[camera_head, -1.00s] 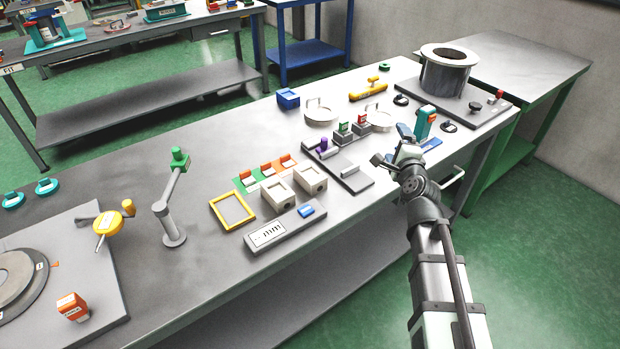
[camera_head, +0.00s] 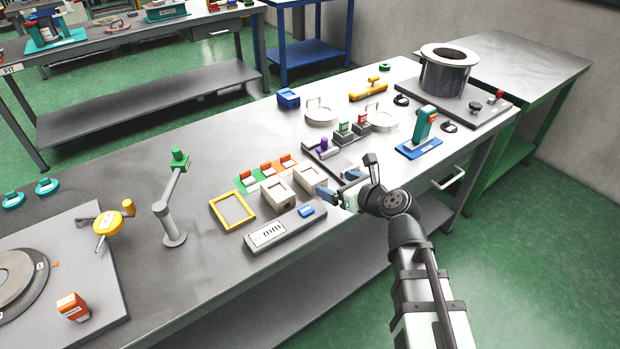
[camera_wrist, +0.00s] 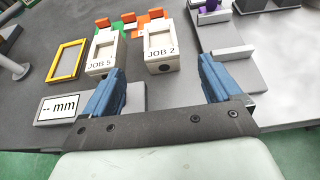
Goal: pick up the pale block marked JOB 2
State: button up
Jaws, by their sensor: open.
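The pale block marked JOB 2 (camera_wrist: 160,49) stands on the bench in the wrist view, its label facing me and a dark round hole below the label. In the head view the same block (camera_head: 309,181) is just left of my gripper and partly hidden by it. My gripper (camera_wrist: 158,88) is open and empty, with blue fingers. In the wrist view the block lies beyond the fingertips, between their lines. A similar pale block marked JOB 5 (camera_wrist: 103,54) stands close to its left.
A grey display unit marked mm (camera_head: 284,229) lies in front of the blocks. A yellow frame (camera_head: 232,210) is to their left. Orange-topped pieces (camera_head: 267,169) stand behind them. A grey fixture plate (camera_wrist: 230,50) lies to the right in the wrist view.

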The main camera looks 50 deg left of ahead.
send_near(308, 172)
jog(key=x, duration=0.3)
jog(key=shift+x, duration=2.9)
jog(key=c, duration=1.4)
